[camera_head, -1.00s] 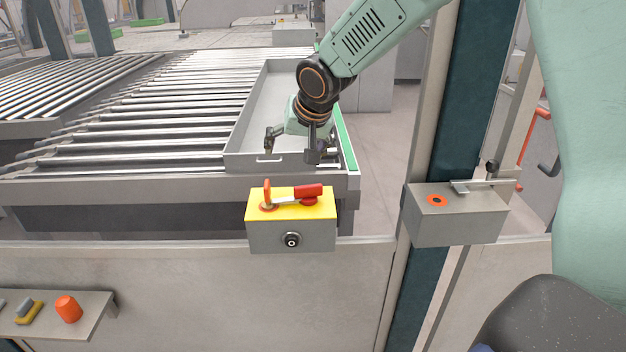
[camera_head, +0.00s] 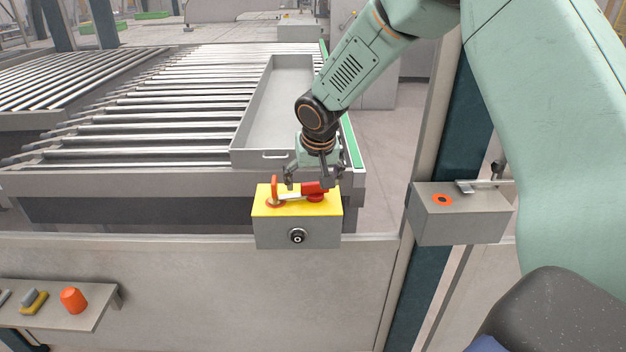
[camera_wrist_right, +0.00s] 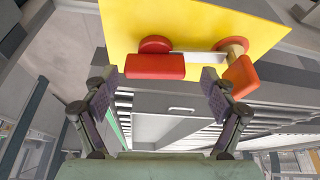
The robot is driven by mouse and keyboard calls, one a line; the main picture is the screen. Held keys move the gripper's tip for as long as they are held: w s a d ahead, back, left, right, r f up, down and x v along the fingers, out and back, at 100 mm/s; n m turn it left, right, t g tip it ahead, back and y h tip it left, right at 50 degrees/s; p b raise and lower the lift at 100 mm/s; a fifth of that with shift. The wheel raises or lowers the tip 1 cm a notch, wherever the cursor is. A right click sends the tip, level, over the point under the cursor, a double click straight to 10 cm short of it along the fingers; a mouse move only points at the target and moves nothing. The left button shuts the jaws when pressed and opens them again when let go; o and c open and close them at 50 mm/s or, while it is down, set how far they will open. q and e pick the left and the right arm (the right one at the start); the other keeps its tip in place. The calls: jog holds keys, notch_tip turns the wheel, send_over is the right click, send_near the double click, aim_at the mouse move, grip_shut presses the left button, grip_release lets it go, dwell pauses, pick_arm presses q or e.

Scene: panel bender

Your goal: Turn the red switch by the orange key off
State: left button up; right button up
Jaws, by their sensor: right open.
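The red switch (camera_head: 314,188) sits on the yellow top of a grey box (camera_head: 268,231), with its thick red handle lying to the right of the orange key (camera_head: 274,188). The key stands upright on its round orange base at the left. In the wrist view the red switch (camera_wrist_right: 155,66) is left of the orange key (camera_wrist_right: 240,76). My right gripper (camera_head: 308,181) is open, just above and behind the red switch. In the wrist view its two fingers (camera_wrist_right: 158,88) are spread, with the red handle showing between and beyond them. My left gripper is out of view.
A grey tray (camera_head: 254,155) lies on the roller conveyor behind the box. A second grey box (camera_head: 463,222) with an orange ring and a lever stands at the right. A shelf at lower left holds an orange knob (camera_head: 73,300). A black keyhole-like knob (camera_head: 297,236) is on the box front.

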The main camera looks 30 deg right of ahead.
jog(key=shift+s+d+f, duration=0.2)
jog(key=shift+d, duration=0.2)
jog(key=shift+w+a, duration=0.25)
jog(key=shift+w, duration=0.05)
jog(key=c, duration=0.4)
jog(key=shift+s+d, duration=0.2)
jog(key=shift+s, duration=0.05)
jog(key=c, duration=0.5)
jog(key=shift+w+a, duration=0.1)
jog(key=shift+a, duration=0.05)
jog(key=c, duration=0.8)
